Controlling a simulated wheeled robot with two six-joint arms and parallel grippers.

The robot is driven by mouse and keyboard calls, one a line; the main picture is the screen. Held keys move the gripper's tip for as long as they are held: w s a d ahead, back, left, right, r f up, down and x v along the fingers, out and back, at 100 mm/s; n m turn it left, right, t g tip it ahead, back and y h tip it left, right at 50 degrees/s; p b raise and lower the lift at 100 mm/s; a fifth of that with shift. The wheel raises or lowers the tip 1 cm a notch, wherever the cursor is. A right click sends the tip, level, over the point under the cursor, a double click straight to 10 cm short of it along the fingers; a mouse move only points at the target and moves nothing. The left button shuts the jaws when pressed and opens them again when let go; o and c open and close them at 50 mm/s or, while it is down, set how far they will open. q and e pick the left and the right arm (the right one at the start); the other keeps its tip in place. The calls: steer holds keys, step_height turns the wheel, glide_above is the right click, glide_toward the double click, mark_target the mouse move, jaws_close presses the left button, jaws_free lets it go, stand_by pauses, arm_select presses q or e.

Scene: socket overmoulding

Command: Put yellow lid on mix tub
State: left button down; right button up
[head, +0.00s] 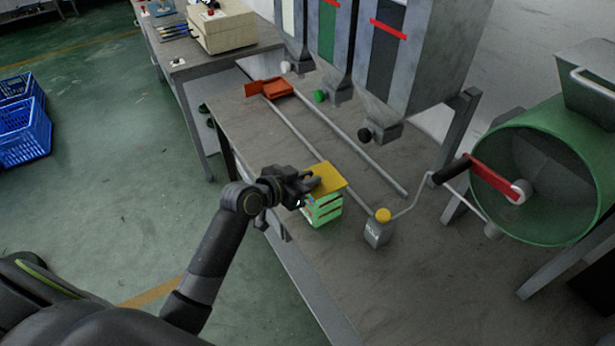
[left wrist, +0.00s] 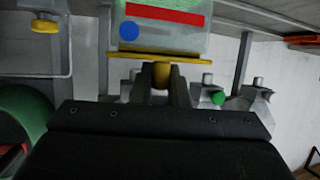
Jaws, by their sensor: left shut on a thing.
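My left gripper (head: 313,182) is shut on the lid's knob (left wrist: 161,76), which shows between the fingers. My right gripper is not in view.
Hoppers (head: 400,60) hang above; a green drum (head: 540,170) is right.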

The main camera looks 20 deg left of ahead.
arm_select(q)
steer(key=shift+f, duration=0.1)
steer(key=c, duration=1.3)
jaws_free()
steer(key=b+v, duration=0.1)
steer(key=v, duration=1.6)
steer(key=shift+s, duration=0.15)
